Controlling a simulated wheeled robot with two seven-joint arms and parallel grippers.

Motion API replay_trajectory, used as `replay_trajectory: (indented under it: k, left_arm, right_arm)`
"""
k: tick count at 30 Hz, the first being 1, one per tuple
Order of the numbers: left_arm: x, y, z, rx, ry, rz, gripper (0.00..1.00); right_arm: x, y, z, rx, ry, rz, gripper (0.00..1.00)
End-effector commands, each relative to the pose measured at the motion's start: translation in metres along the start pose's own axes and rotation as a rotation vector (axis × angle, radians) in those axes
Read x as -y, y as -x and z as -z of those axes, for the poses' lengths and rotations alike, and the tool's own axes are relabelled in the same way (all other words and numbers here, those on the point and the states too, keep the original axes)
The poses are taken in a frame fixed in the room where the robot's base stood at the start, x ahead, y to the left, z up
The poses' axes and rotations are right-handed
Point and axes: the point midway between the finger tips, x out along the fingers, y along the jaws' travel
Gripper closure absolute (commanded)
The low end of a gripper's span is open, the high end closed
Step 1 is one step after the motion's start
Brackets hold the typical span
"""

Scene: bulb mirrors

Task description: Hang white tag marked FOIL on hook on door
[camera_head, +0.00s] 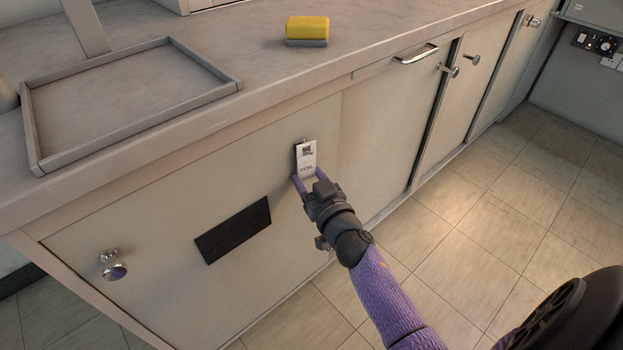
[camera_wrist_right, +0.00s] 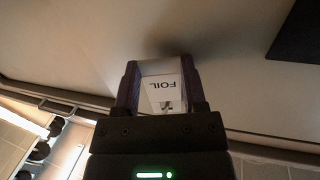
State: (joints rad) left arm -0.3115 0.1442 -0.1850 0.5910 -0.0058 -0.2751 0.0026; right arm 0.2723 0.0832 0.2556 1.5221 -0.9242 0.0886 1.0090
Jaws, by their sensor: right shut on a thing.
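The white tag (camera_head: 306,160) marked FOIL is upright against the front of the cabinet door (camera_head: 230,180) in the head view. A small dark part shows at its top edge; whether the hook passes through the tag's hole cannot be told. My right gripper (camera_head: 309,178) is shut on the lower part of the tag. In the right wrist view, the tag (camera_wrist_right: 160,86) sits between the two fingers of my right gripper (camera_wrist_right: 163,80), with the word FOIL upside down. My left gripper is not in view.
A grey tray (camera_head: 232,89) lies on the counter (camera_head: 265,70) at left. A yellow sponge (camera_head: 307,28) rests behind the tag. A black panel (camera_head: 233,230) and a round metal knob (camera_head: 115,271) are on the cabinet front. The tiled floor (camera_head: 460,240) at right is clear.

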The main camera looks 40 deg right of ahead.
Motion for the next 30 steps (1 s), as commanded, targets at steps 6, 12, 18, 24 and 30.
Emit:
replay_trajectory:
  k: [6, 12, 18, 24, 30]
  left_arm:
    - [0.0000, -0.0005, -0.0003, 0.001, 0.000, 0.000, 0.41]
    - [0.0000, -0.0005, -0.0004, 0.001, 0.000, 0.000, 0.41]
    - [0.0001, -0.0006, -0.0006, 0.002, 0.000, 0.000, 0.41]
    - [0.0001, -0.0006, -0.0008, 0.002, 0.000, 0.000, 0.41]
    - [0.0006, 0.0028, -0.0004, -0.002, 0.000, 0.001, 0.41]
  right_arm:
    - [0.0005, 0.0000, -0.0023, 0.005, 0.002, 0.000, 0.79]
    - [0.0008, 0.0001, -0.0026, 0.006, 0.002, 0.000, 0.34]
    - [0.0016, 0.0001, -0.0028, 0.006, 0.002, 0.002, 0.05]
    - [0.0027, 0.0001, -0.0030, 0.006, 0.001, 0.005, 0.05]
    - [0.0035, 0.0071, -0.0013, 0.005, 0.000, 0.007, 0.05]
